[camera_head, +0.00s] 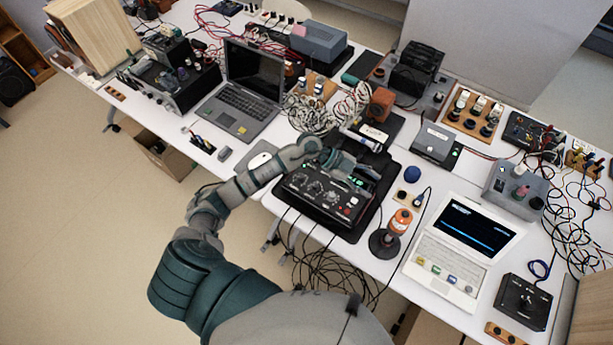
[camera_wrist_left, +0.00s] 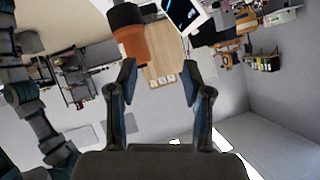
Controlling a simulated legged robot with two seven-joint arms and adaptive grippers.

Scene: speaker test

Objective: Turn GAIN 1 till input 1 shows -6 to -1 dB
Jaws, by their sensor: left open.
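A black audio box (camera_head: 318,207) with several knobs on its sloping top lies on the white table, in the middle of the head view. A small green lit readout (camera_head: 357,182) shows at its far right. Its digits and the knob labels are too small to read, so I cannot tell which knob is GAIN 1. My left gripper (camera_head: 365,171) is above the far right part of the box, partly covering it. In the left wrist view my left gripper (camera_wrist_left: 159,82) is open, with nothing between its fingers. The box is not recognisable there. My right gripper is not in view.
An orange and black cylinder (camera_head: 401,222) stands on a dark round base right of the box. A white laptop (camera_head: 450,252) is farther right, and a grey laptop (camera_head: 240,107) is at the back left. Cables (camera_head: 318,258) hang off the table's front edge.

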